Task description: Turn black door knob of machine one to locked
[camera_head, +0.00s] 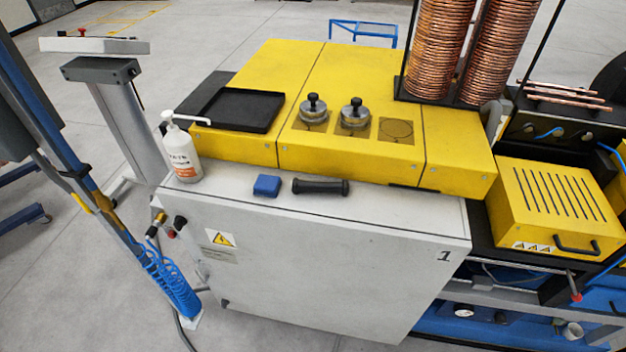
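Machine one is a grey-white cabinet (330,270) with a yellow top section and a "1" at the upper right of its front. A small black knob (180,222) sticks out at the cabinet's upper left edge, close to a red part and a brass fitting. Another small dark part (225,303) sits at the lower left edge of the front. I cannot tell for sure which is the door knob, or its turned position. The front door looks shut. Neither of my grippers is in view.
A white pump bottle (180,150), a blue block (267,186) and a black cylindrical handle (320,187) lie or stand on the cabinet's ledge. A coiled blue hose (172,285) hangs left of the cabinet. Copper coils (437,50) stand at the back right. Grey floor is free in front.

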